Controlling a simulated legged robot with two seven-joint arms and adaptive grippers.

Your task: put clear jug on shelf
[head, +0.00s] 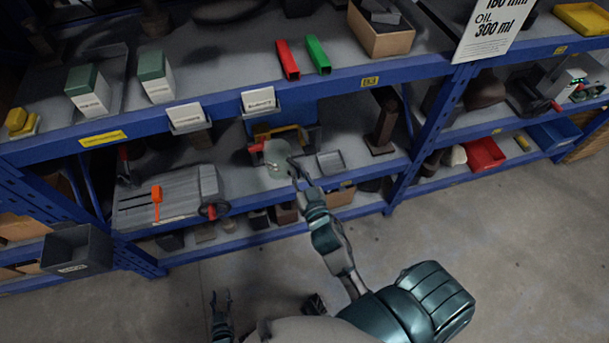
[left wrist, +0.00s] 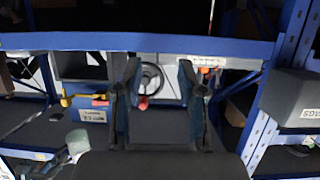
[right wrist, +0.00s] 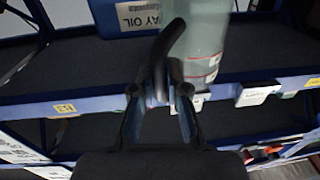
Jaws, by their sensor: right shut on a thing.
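The clear jug (head: 277,158) is a pale green, see-through vessel in front of the middle shelf (head: 365,163) in the head view. My right gripper (head: 297,172) is shut on its dark handle, which shows in the right wrist view along with the jug body (right wrist: 207,35) and its small red-marked label. The jug overlaps the shelf front in the picture; I cannot tell whether it touches the shelf. My left gripper (head: 221,302) is low over the floor, away from the shelves. Its fingers (left wrist: 158,78) are apart and empty in the left wrist view.
A grey tray (head: 330,161) and a dark upright post (head: 382,125) stand right of the jug. A grey machine part (head: 168,197) lies to its left. A yellow and blue item is behind it. The upper shelf edge (head: 340,83) runs above. The floor is open.

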